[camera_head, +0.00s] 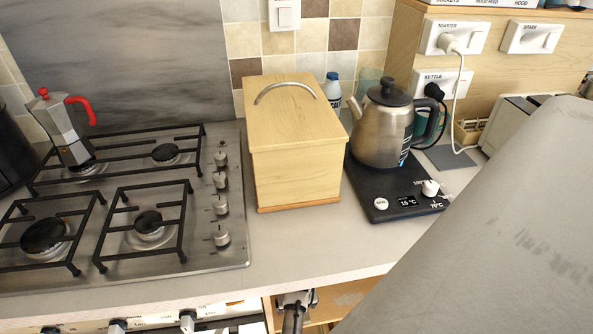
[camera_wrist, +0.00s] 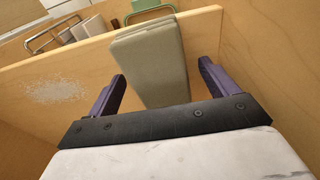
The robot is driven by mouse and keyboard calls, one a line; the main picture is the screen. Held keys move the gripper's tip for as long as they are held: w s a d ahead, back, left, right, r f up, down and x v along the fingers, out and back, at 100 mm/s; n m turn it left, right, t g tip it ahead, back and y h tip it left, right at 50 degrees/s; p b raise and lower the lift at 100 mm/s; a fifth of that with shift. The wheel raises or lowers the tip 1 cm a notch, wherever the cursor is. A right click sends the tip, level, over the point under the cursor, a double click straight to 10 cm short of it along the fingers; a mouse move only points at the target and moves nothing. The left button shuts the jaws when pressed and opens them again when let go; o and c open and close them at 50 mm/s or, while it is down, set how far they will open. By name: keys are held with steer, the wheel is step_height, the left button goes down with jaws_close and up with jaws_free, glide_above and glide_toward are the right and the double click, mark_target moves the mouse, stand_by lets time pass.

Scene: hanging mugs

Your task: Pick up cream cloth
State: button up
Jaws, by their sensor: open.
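The cream cloth (camera_wrist: 152,65) shows in the wrist view as a folded, greyish-cream strip hanging over the top edge of a wooden panel (camera_wrist: 60,85). My gripper (camera_wrist: 161,68) is open, with one purple finger on each side of the cloth's hanging part. The cloth lies between the fingers in the picture, with a visible gap on both sides. I cannot tell how deep the fingertips reach past it. The cloth's lower end is hidden behind the gripper's dark bar. I cannot make out the cloth in the head view.
Behind the panel are metal-handled items and a green object (camera_wrist: 152,8). In the head view, the counter holds a hob (camera_head: 120,200), a moka pot (camera_head: 62,130), a wooden box (camera_head: 295,150) and a kettle (camera_head: 385,130) on a black base. An open wooden compartment (camera_head: 335,300) shows below the counter.

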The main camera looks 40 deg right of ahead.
steer(key=shift+f, duration=0.1)
steer(key=shift+c, duration=0.4)
steer(key=c, duration=1)
steer(key=shift+d+r+b, duration=0.25)
steer(key=shift+r+b, duration=0.15)
steer(key=shift+b, duration=0.05)
step_height(320, 180, up, 6)
steer(key=shift+r+b, duration=0.1)
steer(key=shift+b, duration=0.35)
steer(key=s+d+b, duration=0.2)
steer(key=s+d, duration=0.3)
steer(key=d, duration=0.3)
steer(key=s+d+b, duration=0.3)
steer(key=s+d, duration=0.2)
steer(key=d, duration=0.3)
steer(key=shift+s+d, duration=0.2)
steer(key=shift+d, duration=0.15)
